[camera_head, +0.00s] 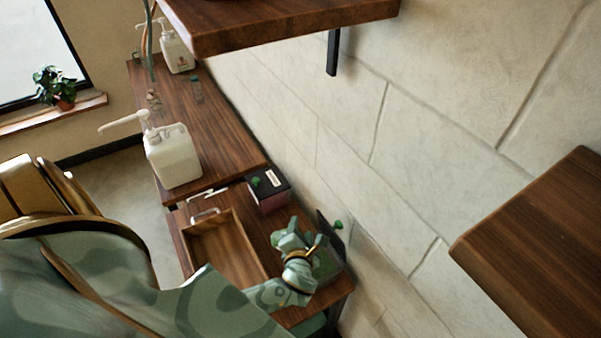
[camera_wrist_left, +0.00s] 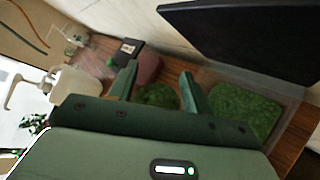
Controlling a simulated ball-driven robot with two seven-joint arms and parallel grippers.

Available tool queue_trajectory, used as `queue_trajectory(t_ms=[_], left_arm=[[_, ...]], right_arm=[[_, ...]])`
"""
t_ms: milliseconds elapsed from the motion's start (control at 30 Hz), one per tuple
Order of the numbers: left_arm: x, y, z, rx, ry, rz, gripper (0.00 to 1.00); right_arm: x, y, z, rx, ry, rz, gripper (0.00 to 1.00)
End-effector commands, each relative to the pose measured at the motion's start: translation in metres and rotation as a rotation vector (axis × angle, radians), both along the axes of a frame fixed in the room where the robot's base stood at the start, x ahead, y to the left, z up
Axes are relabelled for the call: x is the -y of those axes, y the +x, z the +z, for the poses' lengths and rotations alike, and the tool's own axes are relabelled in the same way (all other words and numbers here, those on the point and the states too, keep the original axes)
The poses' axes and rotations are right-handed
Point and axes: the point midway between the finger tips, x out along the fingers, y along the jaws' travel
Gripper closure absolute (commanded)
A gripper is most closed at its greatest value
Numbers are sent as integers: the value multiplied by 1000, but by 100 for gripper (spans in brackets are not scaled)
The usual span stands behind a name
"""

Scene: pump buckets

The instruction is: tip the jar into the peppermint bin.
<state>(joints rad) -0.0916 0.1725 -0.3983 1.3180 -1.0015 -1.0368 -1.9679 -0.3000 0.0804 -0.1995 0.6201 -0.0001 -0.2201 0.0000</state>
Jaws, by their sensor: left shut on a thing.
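My left gripper (camera_head: 287,240) is shut on the jar, low over the counter at the right of the wooden tray. In the left wrist view, green leafy contents (camera_wrist_left: 157,96) show between its two fingers (camera_wrist_left: 160,76); I take this as the jar, whose walls are hard to make out. The bin with green leafy contents (camera_wrist_left: 240,110) is just right of the fingers, its dark lid (camera_wrist_left: 245,28) raised. In the head view, that bin (camera_head: 328,264) is partly behind my gripper, and its raised lid (camera_head: 330,236) stands against the wall. My right gripper is not in view.
Shelves (camera_head: 285,28) (camera_head: 540,245) overhang the counter. The wall is close on the right.

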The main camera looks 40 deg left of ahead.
Motion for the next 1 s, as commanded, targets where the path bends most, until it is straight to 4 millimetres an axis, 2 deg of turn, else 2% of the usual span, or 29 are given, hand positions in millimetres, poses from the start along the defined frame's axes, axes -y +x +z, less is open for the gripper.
queue_trajectory(t_ms=[467,733,900,1000], left_arm=[[2,1,-13,-90,219,0,85],[9,5,-2,-222,539,1,85],[14,7,-2,-323,784,0,85],[16,7,-1,-357,867,1,85]], right_arm=[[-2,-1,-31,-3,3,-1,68],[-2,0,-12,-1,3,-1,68],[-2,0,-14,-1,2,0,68],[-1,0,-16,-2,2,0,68]])
